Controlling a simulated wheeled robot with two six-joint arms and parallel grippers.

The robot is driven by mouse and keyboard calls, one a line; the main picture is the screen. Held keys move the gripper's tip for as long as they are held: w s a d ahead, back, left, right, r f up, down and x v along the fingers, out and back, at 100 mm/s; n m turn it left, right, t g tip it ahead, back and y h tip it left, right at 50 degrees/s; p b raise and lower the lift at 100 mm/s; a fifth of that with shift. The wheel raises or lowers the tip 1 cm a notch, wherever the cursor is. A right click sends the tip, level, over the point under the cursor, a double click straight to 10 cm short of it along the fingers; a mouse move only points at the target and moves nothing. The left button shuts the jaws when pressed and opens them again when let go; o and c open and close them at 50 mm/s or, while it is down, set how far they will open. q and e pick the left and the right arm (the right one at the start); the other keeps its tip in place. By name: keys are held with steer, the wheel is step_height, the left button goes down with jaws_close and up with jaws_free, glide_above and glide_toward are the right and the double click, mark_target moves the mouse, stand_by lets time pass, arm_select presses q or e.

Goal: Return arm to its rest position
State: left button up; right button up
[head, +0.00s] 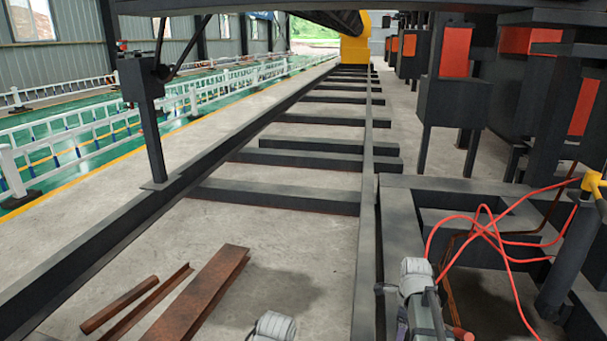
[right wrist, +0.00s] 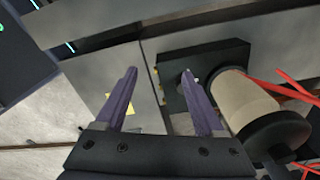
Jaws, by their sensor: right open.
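My right arm (head: 418,290) shows at the lower right of the head view, a grey-white link beside the dark steel frame. My right gripper (right wrist: 160,74) is in the right wrist view, its two purple fingers spread apart with nothing between them. Beyond the fingers are a dark block (right wrist: 212,72) and a beige cylinder (right wrist: 242,98) with a dark end, just right of the right finger. A small part of my left arm (head: 274,326) shows at the bottom edge of the head view. My left gripper is outside the picture.
A long dark rail frame (head: 322,120) with crossbars runs into the distance. Rusty steel pieces (head: 205,295) lie on the concrete at lower left. Red hoses (head: 497,238) loop over the frame at right, by a dark post (head: 572,255). White railings (head: 75,130) line the left.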

steer(key=s+a+r+n+h+p, duration=0.1)
steer(key=s+a+n, duration=0.7)
steer(key=a+n, duration=0.45)
steer(key=s+a+n, duration=0.7)
steer(key=a+n, duration=0.3)
steer(key=n, duration=0.5)
arm_select(q)
step_height(320, 180, up, 39)
steer(key=p, duration=3.8)
steer(key=shift+r, duration=0.15)
arm_select(e)
step_height(320, 180, up, 38)
steer(key=shift+a+r+n, duration=0.2)
steer(key=shift+a+n, duration=0.15)
